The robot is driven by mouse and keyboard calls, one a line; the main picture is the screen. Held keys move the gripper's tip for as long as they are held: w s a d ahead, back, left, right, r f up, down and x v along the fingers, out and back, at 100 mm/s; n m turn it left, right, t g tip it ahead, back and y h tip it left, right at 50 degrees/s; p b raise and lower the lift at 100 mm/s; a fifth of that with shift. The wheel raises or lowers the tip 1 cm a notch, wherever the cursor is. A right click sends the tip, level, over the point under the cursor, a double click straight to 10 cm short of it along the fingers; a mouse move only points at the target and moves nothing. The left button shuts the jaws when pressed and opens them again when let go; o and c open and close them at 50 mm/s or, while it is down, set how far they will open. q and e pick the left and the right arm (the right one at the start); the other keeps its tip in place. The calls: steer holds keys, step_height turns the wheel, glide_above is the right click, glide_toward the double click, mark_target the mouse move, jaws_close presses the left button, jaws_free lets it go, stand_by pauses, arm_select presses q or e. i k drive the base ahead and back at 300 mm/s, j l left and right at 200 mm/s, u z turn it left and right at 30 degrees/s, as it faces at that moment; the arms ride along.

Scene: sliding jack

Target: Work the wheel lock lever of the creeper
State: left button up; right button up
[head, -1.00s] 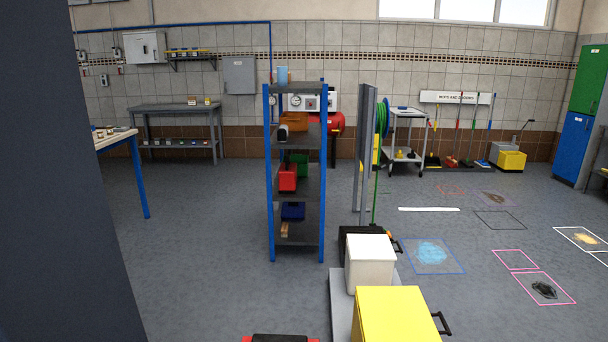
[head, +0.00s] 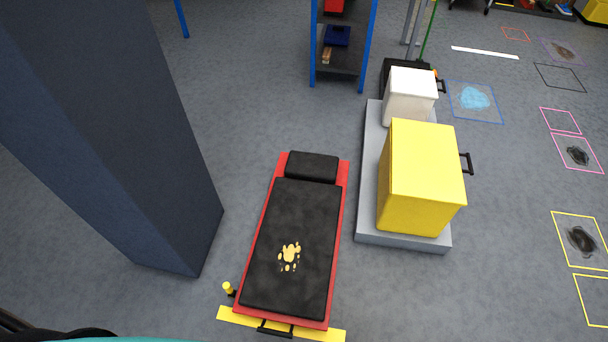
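The creeper (head: 262,240) lies flat on the floor in the lower middle of the head view. It has a red frame, a black pad with yellow spots and a black headrest (head: 313,166) at its far end. A yellow bar (head: 236,317) crosses under its near end, and a black handle (head: 275,328) sits there. A small yellow-topped lever (head: 228,288) stands upright at the near left corner, probably the wheel lock lever. Neither of my grippers is in view.
A dark pillar (head: 110,140) stands left of the creeper. A grey platform (head: 368,195) with a yellow bin (head: 420,175) and a white bin (head: 410,95) stands to its right. A shelf rack (head: 340,62) is behind. The floor left of the creeper's near end is clear.

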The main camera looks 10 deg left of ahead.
mark_target(232, 294)
steer(key=k+j+u, duration=0.2)
steer(key=k+j, duration=0.35)
steer(key=k+j+u, duration=0.25)
steer(key=k+j, duration=0.25)
steer(key=j, duration=0.2)
